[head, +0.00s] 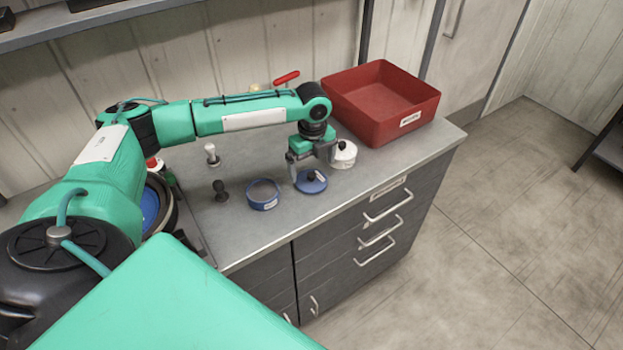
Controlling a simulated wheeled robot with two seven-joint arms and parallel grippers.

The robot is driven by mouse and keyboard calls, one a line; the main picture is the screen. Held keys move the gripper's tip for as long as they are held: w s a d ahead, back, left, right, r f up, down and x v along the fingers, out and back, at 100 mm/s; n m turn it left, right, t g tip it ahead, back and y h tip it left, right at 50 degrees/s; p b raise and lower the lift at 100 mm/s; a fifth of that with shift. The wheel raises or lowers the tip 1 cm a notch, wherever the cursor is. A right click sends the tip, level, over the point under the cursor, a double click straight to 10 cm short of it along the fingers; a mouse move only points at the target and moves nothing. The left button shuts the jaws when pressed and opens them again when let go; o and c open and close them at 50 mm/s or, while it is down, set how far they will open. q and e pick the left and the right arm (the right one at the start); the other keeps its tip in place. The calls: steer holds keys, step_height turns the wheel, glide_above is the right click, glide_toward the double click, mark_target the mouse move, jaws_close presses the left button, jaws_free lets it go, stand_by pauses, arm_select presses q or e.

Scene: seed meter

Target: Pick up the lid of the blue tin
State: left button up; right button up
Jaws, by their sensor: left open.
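The blue lid (309,186) with a dark knob lies flat on the grey counter, toward its front edge. The blue tin (263,197) stands open just left of the lid, with a pale label on its side. My left gripper (310,169) points down over the lid, its fingers apart on either side of the knob. I cannot tell whether the fingers touch the knob. My right gripper is out of view.
A white tin (344,158) with a dark knob stands close behind and right of my left gripper. A red bin (390,110) fills the back right of the counter (222,245). A dark knobbed piece (220,191) and a white one (211,154) stand left of the tin.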

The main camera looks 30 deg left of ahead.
mark_target(312, 175)
arm_select(q)
step_height(312, 175, down, 4)
steer(key=shift+r+p, duration=0.2)
steer(key=shift+p, duration=0.3)
steer(key=shift+f, duration=0.2)
steer(key=shift+s, duration=0.1)
steer(key=c, duration=0.9)
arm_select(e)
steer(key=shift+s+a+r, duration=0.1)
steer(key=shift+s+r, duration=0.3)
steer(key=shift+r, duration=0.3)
arm_select(q)
steer(key=shift+r, duration=0.1)
